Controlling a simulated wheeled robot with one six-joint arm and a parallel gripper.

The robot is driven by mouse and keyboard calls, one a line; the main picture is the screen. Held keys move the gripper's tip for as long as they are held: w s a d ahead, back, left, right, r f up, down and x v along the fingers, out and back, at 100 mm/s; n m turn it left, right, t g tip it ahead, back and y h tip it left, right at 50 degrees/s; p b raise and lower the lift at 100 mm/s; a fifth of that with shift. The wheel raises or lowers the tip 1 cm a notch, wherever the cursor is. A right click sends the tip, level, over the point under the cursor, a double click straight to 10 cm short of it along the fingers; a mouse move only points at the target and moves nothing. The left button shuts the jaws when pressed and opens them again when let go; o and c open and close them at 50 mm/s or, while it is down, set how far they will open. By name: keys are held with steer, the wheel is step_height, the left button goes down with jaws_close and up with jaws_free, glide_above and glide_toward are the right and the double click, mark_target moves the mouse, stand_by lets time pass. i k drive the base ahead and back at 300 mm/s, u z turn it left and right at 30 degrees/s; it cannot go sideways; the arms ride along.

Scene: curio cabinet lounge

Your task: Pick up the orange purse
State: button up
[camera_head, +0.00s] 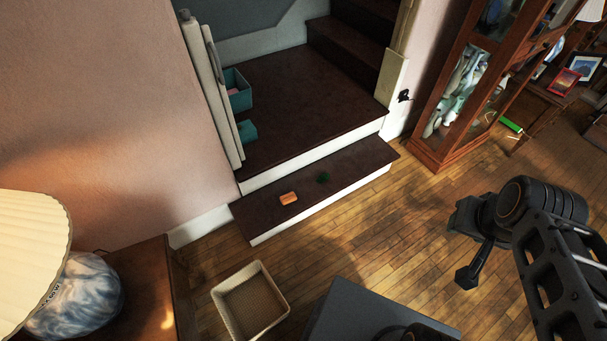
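A small orange item (288,198), which looks like the orange purse, lies on the lowest dark stair step, left of the step's middle. My gripper (462,248) is at the right of the view, over the wooden floor and well apart from the orange item. Its two dark fingers are spread apart with nothing seen between them. The orange item is fully in view and nothing covers it.
A small dark green object (323,178) lies just right of the orange item. A beige basket (250,302) stands on the floor in front of the step. A wooden side table (146,300) with a lamp is at left. A glass cabinet (440,150) stands at right. Floor between is clear.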

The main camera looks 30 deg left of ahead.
mark_target(291, 197)
steer(key=i, duration=2.1)
steer(key=u, duration=4.05)
steer(key=i, duration=0.5)
steer(key=z, duration=0.05)
